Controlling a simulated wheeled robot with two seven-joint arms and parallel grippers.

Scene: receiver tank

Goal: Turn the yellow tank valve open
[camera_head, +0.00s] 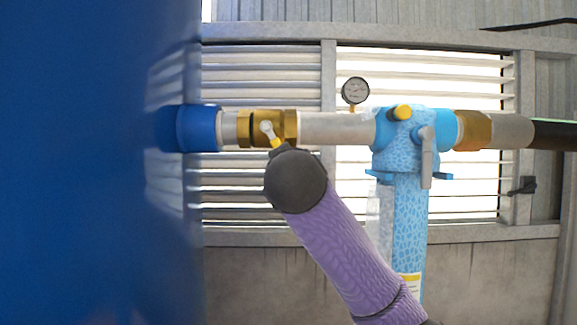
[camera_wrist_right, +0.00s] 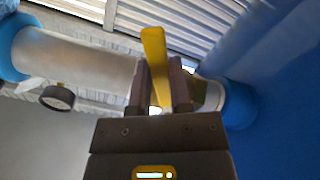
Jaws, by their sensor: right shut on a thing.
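The yellow valve handle (camera_wrist_right: 154,52) stands between the two dark fingers of my right gripper (camera_wrist_right: 161,80), which is shut on it. In the head view only a small yellow piece of the handle (camera_head: 275,142) shows, just below the brass valve body (camera_head: 290,127). The rest is hidden behind my dark round wrist and purple right arm, which reaches in from the lower right. The valve sits on the pipe beside the blue tank (camera_head: 75,160). My left gripper is not in view.
A grey pipe (camera_head: 335,128) runs right from the valve to a light-blue patterned filter housing (camera_head: 408,215) with a yellow knob and a grey lever. A round gauge (camera_head: 355,91) stands above the pipe. The tank wall closes off the left side. Louvred panels are behind.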

